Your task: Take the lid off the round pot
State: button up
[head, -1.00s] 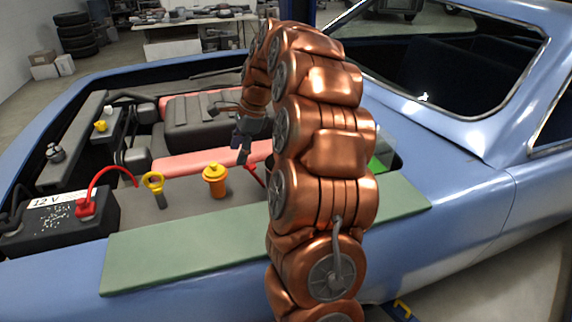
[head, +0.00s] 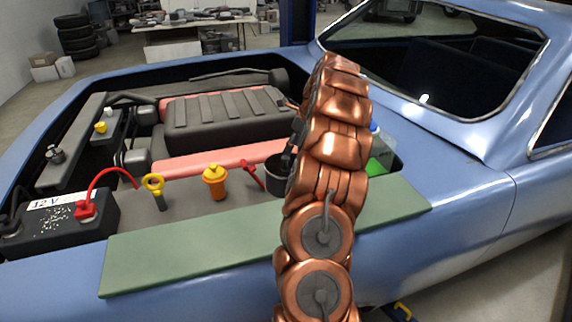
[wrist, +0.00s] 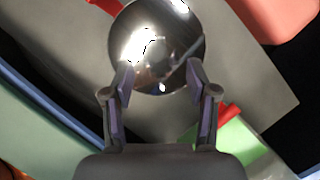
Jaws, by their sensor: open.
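The round pot (head: 275,180) is a dark grey cylinder in the head view, on the grey deck of the engine bay, partly hidden by my arm. In the wrist view its round top, which looks like the lid (wrist: 157,35), is shiny, mirror-like metal. Reflections make it hard to tell a knob on it. My gripper (wrist: 160,70) is open, with its two fingertips apart over the near part of the shiny top. I cannot tell whether they touch it. In the head view my gripper is mostly hidden by my arm, just above the pot.
A red-handled item (head: 251,173) lies left of the pot, then an orange canister (head: 214,182) and a yellow ring-topped stick (head: 153,187). A green item (head: 379,165) stands to the right. A black battery (head: 60,220) is far left. A green mat (head: 190,256) covers the near fender.

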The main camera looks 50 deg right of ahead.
aim_at(286, 157)
jog(key=shift+w+a+f, duration=0.15)
jog(key=shift+a+f, duration=0.05)
jog(key=shift+f, duration=0.3)
jog(key=p+x, duration=0.1)
jog(key=x, duration=0.3)
jog(key=shift+a, duration=0.15)
jog(key=shift+c, duration=0.4)
grip_shut()
